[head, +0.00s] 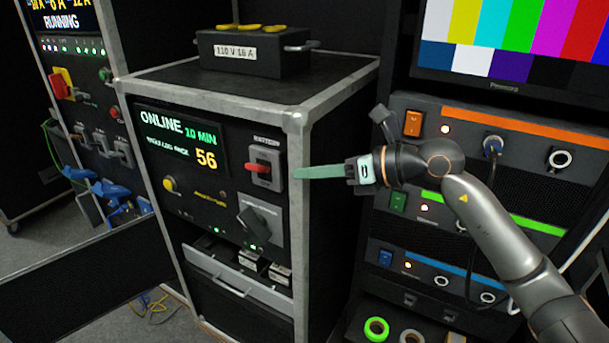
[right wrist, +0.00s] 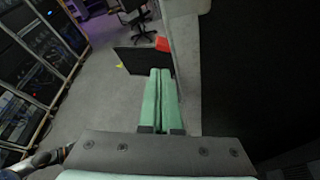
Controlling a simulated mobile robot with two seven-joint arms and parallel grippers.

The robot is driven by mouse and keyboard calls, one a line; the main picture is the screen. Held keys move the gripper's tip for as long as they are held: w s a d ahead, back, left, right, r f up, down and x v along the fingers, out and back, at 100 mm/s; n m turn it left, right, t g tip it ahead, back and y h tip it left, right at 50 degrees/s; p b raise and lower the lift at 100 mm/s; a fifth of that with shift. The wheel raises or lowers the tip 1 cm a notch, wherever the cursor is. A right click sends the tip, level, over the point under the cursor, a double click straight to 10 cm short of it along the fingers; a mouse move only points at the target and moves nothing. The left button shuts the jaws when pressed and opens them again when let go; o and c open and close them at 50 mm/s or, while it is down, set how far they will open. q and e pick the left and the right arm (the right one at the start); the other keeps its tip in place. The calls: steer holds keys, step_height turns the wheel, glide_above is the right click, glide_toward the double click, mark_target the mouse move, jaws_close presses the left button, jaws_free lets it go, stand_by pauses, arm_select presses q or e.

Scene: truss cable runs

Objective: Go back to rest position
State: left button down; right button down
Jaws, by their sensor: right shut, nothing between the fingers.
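My right gripper (head: 318,171) reaches in from the right in the head view, its green fingers pointing left. They are in front of the right side of a UPS cabinet (head: 300,215), near its red battery switch (head: 258,167). In the right wrist view the two green fingers (right wrist: 160,100) lie together with nothing between them. A red thing (right wrist: 163,44) shows beyond their tips. Whether the fingers touch the cabinet cannot be told. My left gripper is not in view.
The cabinet has a lit ONLINE display (head: 181,142), a partly open drawer (head: 235,275) and a black box (head: 253,52) on top. A rack with an orange-striped panel (head: 515,128) stands at right, a colour-bar monitor (head: 510,35) above. Green tape (head: 377,329) lies below.

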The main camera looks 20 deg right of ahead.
steer(key=shift+d, duration=0.1)
stand_by(0.5)
steer(key=s+a+f+m+t+y+p, duration=0.2)
steer(key=s+a+f+m+y, duration=0.25)
steer(key=a+m+y, duration=0.35)
steer(key=s+d+f+m+t+h+p, duration=0.1)
steer(key=s+d+f+m+t+h, duration=0.15)
steer(key=f+m+h, duration=0.75)
steer(key=s+d+f+m+t+h, duration=0.1)
steer(key=s+d+f+m+h, duration=0.3)
steer(key=f+m, duration=0.95)
steer(key=s+a+f+m+g+h, duration=0.1)
steer(key=s+a+f+m+g, duration=0.1)
steer(key=s+f+m+g, duration=0.4)
steer(key=s+f+m, duration=0.1)
steer(key=s+f, duration=0.4)
steer(key=s, duration=0.2)
steer(key=shift+a+f+h+p, duration=0.2)
steer(key=shift+f+h+p, duration=0.1)
steer(key=shift+h+p, duration=0.1)
